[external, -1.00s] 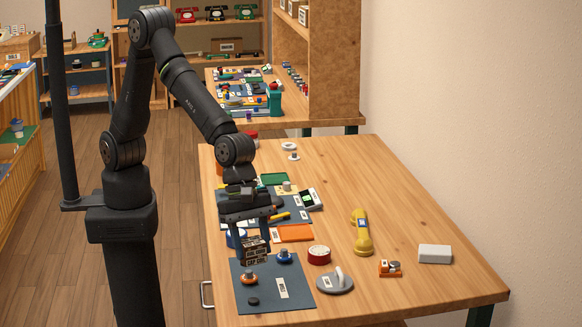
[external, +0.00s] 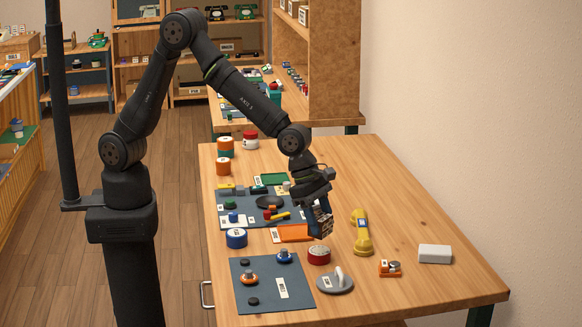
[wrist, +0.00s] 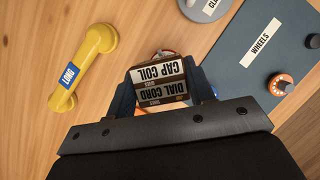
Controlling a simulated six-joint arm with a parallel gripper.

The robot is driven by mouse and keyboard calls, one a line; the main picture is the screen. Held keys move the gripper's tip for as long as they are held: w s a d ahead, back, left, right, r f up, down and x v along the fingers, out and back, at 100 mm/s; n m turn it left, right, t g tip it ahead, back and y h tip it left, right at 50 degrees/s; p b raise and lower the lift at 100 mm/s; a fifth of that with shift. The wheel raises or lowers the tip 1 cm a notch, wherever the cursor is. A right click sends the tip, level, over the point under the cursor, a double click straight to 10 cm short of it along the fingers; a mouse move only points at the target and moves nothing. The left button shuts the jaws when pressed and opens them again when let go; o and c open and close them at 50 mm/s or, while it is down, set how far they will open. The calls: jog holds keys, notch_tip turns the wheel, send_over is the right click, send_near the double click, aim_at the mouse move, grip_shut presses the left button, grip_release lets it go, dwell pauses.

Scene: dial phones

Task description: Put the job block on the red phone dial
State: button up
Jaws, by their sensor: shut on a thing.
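My gripper (external: 318,212) is shut on the job block (wrist: 160,80), a dark brown block with white label panels reading "DIAL CORD" and "CAP COIL". The block is between the two fingers in the wrist view. The red phone dial (external: 319,256) is a round red piece with a pale top, lying on the wooden table. In the external view the block is just above and behind the dial, seemingly clear of it. In the wrist view the block hides nearly all of the dial; only a thin reddish edge shows past it.
A yellow handset (external: 361,235) labelled "LONG" lies to the right. A grey disc with an upright handle (external: 335,283) and the blue-grey "WHEELS" mat (external: 258,300) are in front. A blue round piece (external: 236,238) stands left. Bare table lies around the white box (external: 435,253).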

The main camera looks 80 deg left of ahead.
aim_at(320, 236)
jog(key=shift+f, duration=2.15)
jog(key=shift+f, duration=0.1)
jog(key=o, duration=1)
jog(key=v, duration=1.2)
jog(key=x, duration=1.2)
jog(key=shift+f, duration=0.15)
jog(key=shift+r, duration=1.35)
